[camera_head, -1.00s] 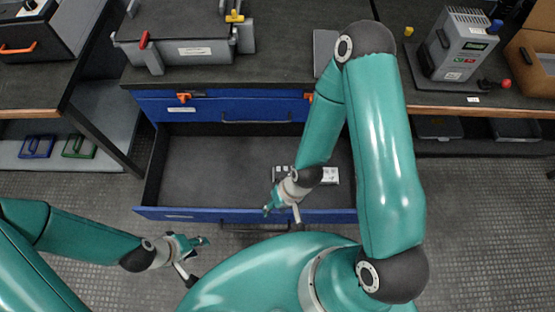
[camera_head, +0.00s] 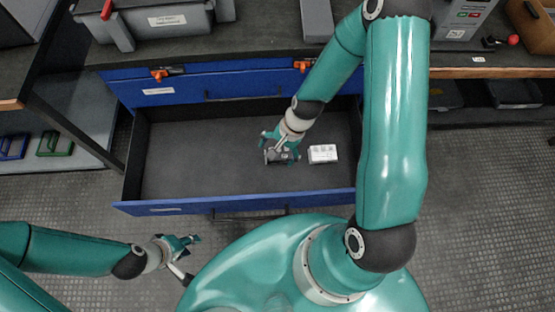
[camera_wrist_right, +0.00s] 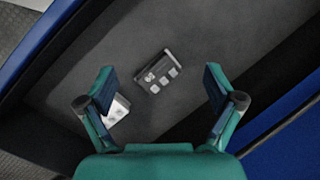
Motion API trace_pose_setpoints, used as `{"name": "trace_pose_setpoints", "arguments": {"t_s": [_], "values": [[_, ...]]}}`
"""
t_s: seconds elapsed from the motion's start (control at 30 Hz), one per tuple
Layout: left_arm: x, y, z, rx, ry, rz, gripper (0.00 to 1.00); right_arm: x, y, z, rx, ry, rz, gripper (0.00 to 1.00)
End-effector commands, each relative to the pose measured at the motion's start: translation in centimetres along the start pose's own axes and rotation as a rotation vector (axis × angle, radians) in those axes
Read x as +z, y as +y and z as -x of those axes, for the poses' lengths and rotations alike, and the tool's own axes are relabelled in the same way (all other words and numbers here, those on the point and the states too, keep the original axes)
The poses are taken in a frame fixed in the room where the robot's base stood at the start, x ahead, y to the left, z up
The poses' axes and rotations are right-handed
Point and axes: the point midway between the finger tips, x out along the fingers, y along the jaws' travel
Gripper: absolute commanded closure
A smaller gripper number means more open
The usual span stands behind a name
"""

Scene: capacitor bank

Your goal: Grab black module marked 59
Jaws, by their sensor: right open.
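A black module (camera_head: 284,157) lies in the open drawer (camera_head: 200,165). In the right wrist view the black module (camera_wrist_right: 158,74) shows pale squares and a small white mark, too blurred to read with certainty. My right gripper (camera_head: 279,146) is above it in the head view and partly covers it. In the right wrist view the right gripper (camera_wrist_right: 160,82) is open, with the module beyond and between its fingertips, and nothing is held. My left gripper (camera_head: 184,244) is open and empty, outside the drawer at the lower left.
A white module (camera_head: 322,153) lies right of the black one; in the right wrist view the white module (camera_wrist_right: 117,108) is partly behind a finger. The blue drawer front (camera_head: 240,203) and side walls bound the space. The drawer's left half is bare. A grey case (camera_head: 165,20) stands on the bench.

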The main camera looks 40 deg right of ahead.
Motion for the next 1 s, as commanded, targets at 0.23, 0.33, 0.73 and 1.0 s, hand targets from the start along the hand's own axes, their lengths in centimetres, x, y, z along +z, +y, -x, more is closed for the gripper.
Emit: {"name": "trace_pose_setpoints", "arguments": {"t_s": [0.23,0.33,0.73,1.0], "values": [[-0.1,-2.8,-7.9,0.000,0.000,0.000,0.60,-9.4,0.9,0.1,-0.070,-0.007,-0.693,0.08],[-0.1,-3.2,-8.8,0.000,0.000,0.000,0.60,-10.8,1.1,1.1,-0.085,-0.022,-0.842,0.08],[-0.1,-3.9,-10.7,0.000,0.001,0.000,0.60,-11.3,0.8,-4.1,-0.085,-0.036,-0.927,0.08],[-0.1,-4.4,-12.2,0.000,0.001,0.000,0.60,-11.3,0.4,-8.9,-0.087,-0.035,-0.925,0.08]]}}
